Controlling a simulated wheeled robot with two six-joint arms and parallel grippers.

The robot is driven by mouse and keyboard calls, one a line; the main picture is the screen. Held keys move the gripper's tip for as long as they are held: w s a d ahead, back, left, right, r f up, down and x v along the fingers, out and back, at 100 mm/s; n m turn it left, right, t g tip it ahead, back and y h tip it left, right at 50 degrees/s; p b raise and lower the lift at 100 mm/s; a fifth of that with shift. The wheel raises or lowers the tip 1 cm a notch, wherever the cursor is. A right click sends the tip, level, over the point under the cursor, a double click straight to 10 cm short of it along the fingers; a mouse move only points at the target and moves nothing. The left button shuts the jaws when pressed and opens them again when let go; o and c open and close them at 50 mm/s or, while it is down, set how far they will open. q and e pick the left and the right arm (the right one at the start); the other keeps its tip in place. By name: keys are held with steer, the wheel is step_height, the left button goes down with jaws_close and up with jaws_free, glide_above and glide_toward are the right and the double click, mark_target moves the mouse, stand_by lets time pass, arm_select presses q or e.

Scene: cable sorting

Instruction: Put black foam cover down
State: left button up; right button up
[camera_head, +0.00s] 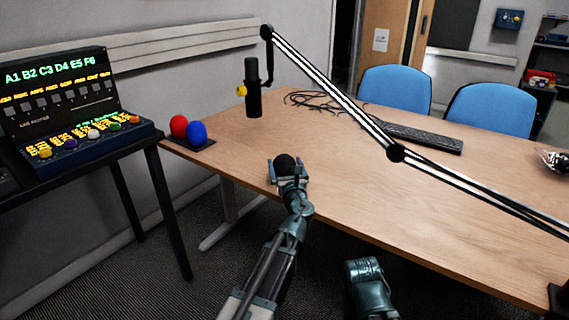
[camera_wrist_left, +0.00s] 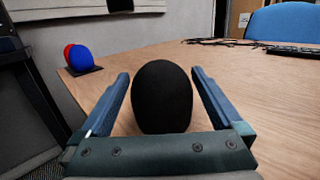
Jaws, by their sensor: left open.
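The black foam cover (camera_head: 285,165) stands on the wooden table (camera_head: 350,170) near its front left edge. In the left wrist view the cover (camera_wrist_left: 162,97) is a dark rounded shape between the two fingers, with a gap on each side. My left gripper (camera_head: 287,170) is open around it; it also shows in the left wrist view (camera_wrist_left: 162,100). The cover's lower end is hidden behind the gripper's body. A right arm part shows at the bottom of the head view, but its fingers are not visible.
Red (camera_head: 179,126) and blue (camera_head: 197,132) foam covers stand on a dark pad at the table's left corner. A microphone (camera_head: 253,92) hangs from a boom arm (camera_head: 335,90) crossing above the table. Cables (camera_head: 318,100) and a keyboard (camera_head: 420,136) lie behind. The table's front middle is clear.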

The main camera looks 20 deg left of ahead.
arm_select(q)
steer(key=v, duration=1)
steer(key=shift+s+b, duration=0.3)
steer(key=shift+b, duration=0.05)
steer(key=shift+d+f, duration=0.1)
steer(key=shift+f, duration=0.05)
steer(key=s+f+n+g+h, duration=0.1)
steer(key=s+f+n+g, duration=0.95)
steer(key=f+n, duration=0.7)
steer(key=s+d+f+n+g+h, duration=0.2)
steer(key=s+d+f+n+g, duration=0.1)
steer(key=s+d+n, duration=0.2)
steer(key=s+d+f+n+g+h, duration=0.3)
steer(key=s+d, duration=0.3)
steer(key=s, duration=0.3)
steer(key=shift+s+n+g+h, duration=0.3)
steer(key=shift+n+g, duration=0.15)
steer(key=shift+n, duration=0.4)
